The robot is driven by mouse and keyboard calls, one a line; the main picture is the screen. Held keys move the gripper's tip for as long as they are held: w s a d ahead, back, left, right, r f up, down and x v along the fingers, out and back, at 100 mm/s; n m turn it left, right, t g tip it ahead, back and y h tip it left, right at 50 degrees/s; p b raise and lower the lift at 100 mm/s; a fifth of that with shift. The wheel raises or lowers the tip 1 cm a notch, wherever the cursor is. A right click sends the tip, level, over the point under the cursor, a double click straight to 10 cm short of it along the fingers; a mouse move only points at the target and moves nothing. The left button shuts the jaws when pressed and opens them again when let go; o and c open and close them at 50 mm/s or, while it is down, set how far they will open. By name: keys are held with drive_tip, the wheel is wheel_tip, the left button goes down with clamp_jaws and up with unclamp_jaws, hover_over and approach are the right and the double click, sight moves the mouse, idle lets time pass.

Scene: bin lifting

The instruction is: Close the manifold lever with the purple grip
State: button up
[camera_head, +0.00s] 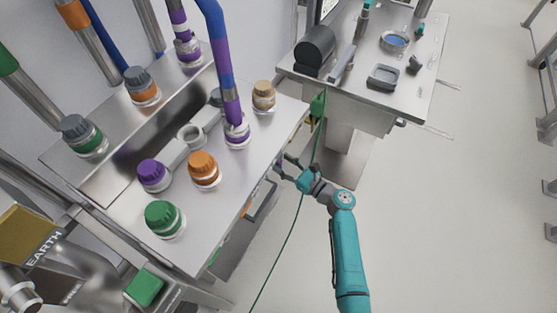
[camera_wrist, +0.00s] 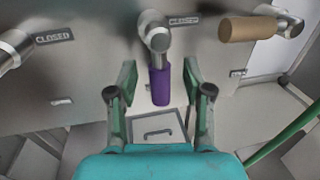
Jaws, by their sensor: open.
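The lever with the purple grip (camera_wrist: 159,85) hangs straight down from its metal pivot on the grey front panel in the wrist view. A CLOSED label (camera_wrist: 185,20) sits right of its pivot. My gripper (camera_wrist: 159,74) is open, with one finger on each side of the purple grip in this view. I see no finger touching it. In the head view my gripper (camera_head: 284,167) is at the front side of the manifold cabinet (camera_head: 232,205), where the lever is mostly hidden.
A tan-grip lever (camera_wrist: 250,28) points left, to the right of the purple one. Another metal lever (camera_wrist: 12,48) is cut off at left. A green cable (camera_head: 289,240) hangs near my gripper.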

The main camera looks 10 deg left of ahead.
drive_tip(key=shift+x, duration=1.3)
drive_tip(key=shift+c, duration=0.3)
clamp_jaws()
